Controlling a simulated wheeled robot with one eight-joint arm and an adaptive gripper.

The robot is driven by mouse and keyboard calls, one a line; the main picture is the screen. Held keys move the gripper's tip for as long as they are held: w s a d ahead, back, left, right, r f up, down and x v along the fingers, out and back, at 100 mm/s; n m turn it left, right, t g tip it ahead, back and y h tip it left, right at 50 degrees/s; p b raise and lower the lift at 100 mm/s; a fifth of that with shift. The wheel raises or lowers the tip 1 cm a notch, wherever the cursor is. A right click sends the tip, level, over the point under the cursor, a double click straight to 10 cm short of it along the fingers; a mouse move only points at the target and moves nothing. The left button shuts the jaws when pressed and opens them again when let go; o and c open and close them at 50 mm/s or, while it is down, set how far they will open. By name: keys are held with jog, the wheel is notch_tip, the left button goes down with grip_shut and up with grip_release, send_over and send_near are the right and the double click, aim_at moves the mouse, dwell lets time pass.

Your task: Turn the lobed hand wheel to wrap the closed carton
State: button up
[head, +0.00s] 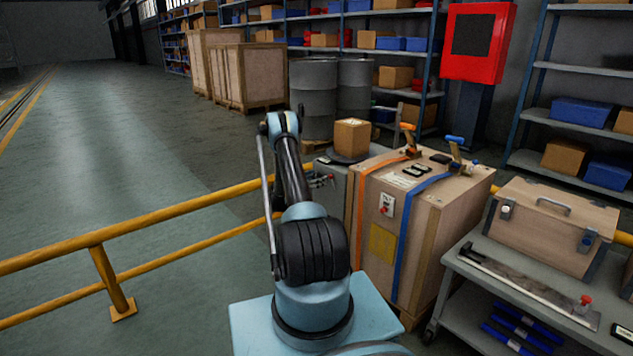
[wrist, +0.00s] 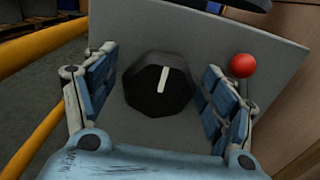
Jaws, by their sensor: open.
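The lobed hand wheel (wrist: 158,88) is a black knob with a white line, on a grey panel (wrist: 200,42) in the wrist view. The line stands nearly upright, tilted slightly right. My gripper (wrist: 160,66) is open, with one blue-padded finger on each side of the wheel. Gaps show between the wheel and both fingers. In the head view the closed carton (head: 352,136) is a small brown box on a dark round turntable (head: 347,157). I see no wrap on it. My arm hides the wheel in the head view.
A red ball knob (wrist: 243,66) sits on the panel close to the right finger. A large strapped wooden crate (head: 425,215) stands right of my arm. A yellow railing (head: 180,215) runs on the left. A grey cart (head: 470,268) carries a wooden toolbox (head: 553,225).

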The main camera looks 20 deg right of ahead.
jog(key=shift+d, duration=0.2)
jog(key=shift+c, duration=0.2)
jog(key=c, duration=1)
jog(key=m, duration=0.6)
jog(key=shift+s+f+m, duration=0.1)
jog(key=shift+s+m, duration=0.05)
jog(key=shift+m, duration=0.15)
jog(key=m, duration=0.6)
jog(key=shift+s+d+f, duration=0.15)
jog(key=shift+s, duration=0.05)
jog(key=shift+m, duration=0.4)
